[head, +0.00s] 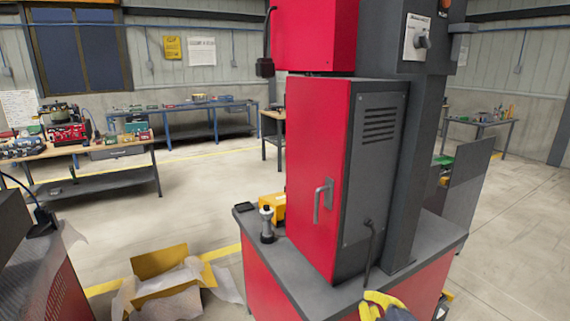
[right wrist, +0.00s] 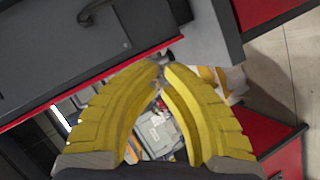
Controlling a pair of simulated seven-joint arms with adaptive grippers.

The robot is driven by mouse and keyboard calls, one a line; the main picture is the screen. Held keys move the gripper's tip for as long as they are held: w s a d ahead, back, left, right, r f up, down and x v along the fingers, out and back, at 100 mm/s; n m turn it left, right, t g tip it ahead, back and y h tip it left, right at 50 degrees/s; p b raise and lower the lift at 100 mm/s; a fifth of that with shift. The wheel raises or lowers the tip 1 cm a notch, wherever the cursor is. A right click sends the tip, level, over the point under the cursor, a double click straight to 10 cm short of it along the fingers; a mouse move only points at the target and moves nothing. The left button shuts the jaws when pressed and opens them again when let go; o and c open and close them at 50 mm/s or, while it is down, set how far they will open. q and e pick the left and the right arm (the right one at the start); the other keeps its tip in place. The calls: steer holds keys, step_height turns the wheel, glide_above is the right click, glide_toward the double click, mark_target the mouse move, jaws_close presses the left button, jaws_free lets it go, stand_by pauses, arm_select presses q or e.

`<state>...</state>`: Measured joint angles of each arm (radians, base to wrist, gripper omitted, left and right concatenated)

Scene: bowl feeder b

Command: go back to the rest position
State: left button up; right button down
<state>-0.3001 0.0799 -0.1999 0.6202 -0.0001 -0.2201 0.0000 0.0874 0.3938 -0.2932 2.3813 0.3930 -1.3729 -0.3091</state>
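My right gripper (head: 385,306) shows at the bottom edge of the head view, with yellow fingers, partly cut off by the frame. It is in front of the red and grey machine's base. In the right wrist view both ribbed yellow fingers (right wrist: 163,68) lean together and meet at their tips, with nothing seen held between them. Through the gap between the fingers a grey object (right wrist: 158,132) shows farther off, too unclear to name. My left gripper is not in view.
A machine with a red door (head: 316,150) stands close on a grey-topped base (head: 345,296). A dark bottle-like object (head: 267,226) and a yellow box (head: 273,204) stand on its left. An open cardboard box (head: 160,264) with paper is on the floor.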

steer(key=s+d+f+m+g+h, duration=0.25)
steer(key=s+f, duration=0.35)
steer(key=s, duration=0.3)
steer(key=s+d+f+m+g+h, duration=0.2)
steer(key=s+d+f, duration=0.2)
steer(key=s+f, duration=0.35)
steer(key=s+d+f+m+g+h, duration=0.25)
steer(key=s+f, duration=0.35)
steer(key=s, duration=0.4)
steer(key=s+a+f+g+y, duration=0.1)
steer(key=s+a+f+y, duration=0.1)
steer(key=f, duration=1.4)
steer(key=s+a+f+g+y, duration=0.1)
steer(key=a+f+y, duration=0.15)
steer(key=f, duration=1.25)
steer(key=s+f+m+g, duration=0.3)
steer(key=s+f, duration=1.7)
steer(key=s, duration=0.1)
steer(key=shift+s+a+f+m+y, duration=0.2)
steer(key=shift+s+m+y, duration=0.05)
steer(key=shift+m+y, duration=0.1)
